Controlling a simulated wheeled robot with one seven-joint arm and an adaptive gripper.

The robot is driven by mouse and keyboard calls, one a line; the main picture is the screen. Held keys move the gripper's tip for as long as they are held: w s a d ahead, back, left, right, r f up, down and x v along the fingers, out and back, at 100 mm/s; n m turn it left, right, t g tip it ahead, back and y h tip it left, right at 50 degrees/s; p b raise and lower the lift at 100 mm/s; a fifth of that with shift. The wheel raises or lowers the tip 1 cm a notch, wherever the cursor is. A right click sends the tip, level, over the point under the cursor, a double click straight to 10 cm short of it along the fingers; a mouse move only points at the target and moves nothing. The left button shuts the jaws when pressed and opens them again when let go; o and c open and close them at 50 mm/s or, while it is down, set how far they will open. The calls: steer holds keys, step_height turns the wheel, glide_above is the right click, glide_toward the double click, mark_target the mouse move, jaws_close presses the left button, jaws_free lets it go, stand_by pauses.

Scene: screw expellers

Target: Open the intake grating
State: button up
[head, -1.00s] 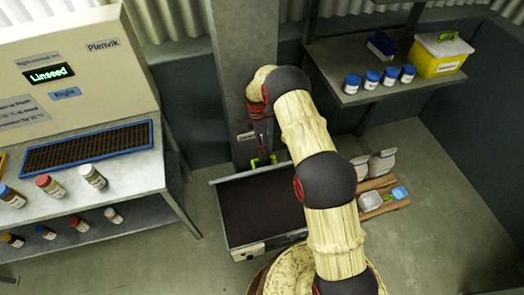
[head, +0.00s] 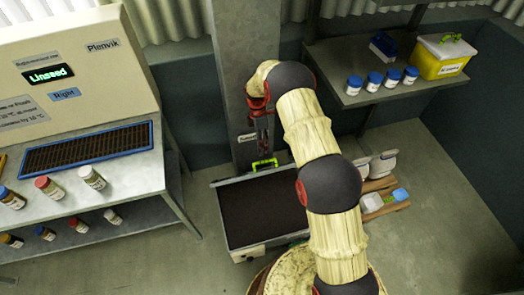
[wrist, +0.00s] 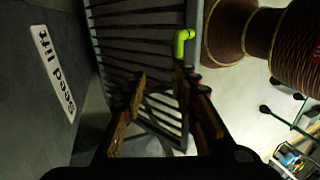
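The intake grating (head: 262,212) is a dark rectangular panel in a grey metal frame on the floor; it appears to lie flat. Its bars show in the wrist view (wrist: 135,45). A bright green handle (head: 264,162) stands at its far edge, by the grey column, and also shows in the wrist view (wrist: 183,40). My gripper (head: 262,148) points down just above the handle. In the wrist view my gripper (wrist: 160,85) has its fingers apart with nothing between them; the handle lies beyond the right fingertip.
A "seed lift" label (wrist: 57,72) is on the column (head: 243,75). A machine bench with jars (head: 92,177) stands left. A shelf (head: 400,85) with blue-lidded jars and a yellow box (head: 440,58) is right. A low wooden pallet (head: 385,205) with bags lies right of the grating.

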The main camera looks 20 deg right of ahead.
step_height(320, 180, up, 6)
steer(key=shift+s+r, duration=0.15)
steer(key=shift+r, duration=0.1)
stand_by(0.5)
